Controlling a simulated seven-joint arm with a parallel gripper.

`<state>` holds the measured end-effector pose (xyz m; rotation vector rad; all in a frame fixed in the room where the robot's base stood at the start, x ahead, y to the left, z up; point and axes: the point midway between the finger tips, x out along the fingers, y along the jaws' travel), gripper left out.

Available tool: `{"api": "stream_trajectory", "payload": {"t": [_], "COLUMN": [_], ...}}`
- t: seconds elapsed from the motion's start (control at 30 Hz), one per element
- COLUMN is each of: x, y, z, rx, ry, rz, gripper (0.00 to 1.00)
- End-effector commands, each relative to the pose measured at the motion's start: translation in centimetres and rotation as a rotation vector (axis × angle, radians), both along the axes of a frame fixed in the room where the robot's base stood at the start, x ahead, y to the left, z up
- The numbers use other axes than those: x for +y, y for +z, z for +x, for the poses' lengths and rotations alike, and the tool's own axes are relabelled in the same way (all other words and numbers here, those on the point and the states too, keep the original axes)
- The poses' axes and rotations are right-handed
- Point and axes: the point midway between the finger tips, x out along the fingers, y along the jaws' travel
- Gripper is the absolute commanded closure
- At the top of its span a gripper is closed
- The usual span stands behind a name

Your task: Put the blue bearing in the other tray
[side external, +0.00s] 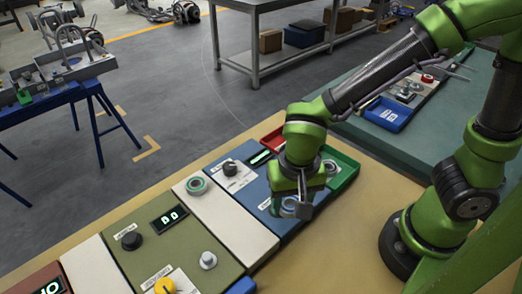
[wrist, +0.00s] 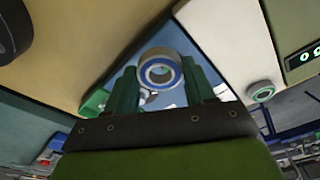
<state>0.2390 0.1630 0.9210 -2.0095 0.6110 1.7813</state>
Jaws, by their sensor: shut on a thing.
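My gripper (side external: 297,205) is shut on the blue bearing (side external: 288,207), a grey metal ring with a blue inner band. In the wrist view the bearing (wrist: 160,69) sits between the two green fingers of my gripper (wrist: 162,82). In the side view it is partly covered by the gripper and appears over the blue panel (side external: 262,212). A green tray (side external: 349,176) lies just right of and behind my gripper, with a grey ring (side external: 331,168) showing inside. A red tray (side external: 272,138) lies behind, partly hidden by my arm.
A green-centred ring (side external: 197,185) sits on the white panel left of the blue one. A black knob (side external: 230,168) and a lit display (side external: 260,157) stand near. A blue tray (side external: 242,287) shows at the front edge; another blue tray (side external: 388,115) is on the far bench.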

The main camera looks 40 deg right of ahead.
Motion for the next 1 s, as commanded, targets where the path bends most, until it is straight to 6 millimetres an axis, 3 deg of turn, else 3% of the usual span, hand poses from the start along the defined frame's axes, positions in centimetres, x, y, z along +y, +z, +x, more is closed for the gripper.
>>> {"api": "stream_trajectory", "payload": {"t": [0.33, 0.57, 0.8, 1.0], "x": [-0.2, -4.7, -11.6, -16.6], "y": [5.2, 4.9, 4.9, 4.8], "z": [-0.2, 1.8, 3.2, 3.2], "rx": [-0.007, -0.002, -0.001, -0.002], "ry": [-0.001, -0.188, -0.464, -0.665], "rz": [0.005, -0.001, -0.001, 0.0], "gripper": [0.81, 0.81, 0.81, 0.81]}}
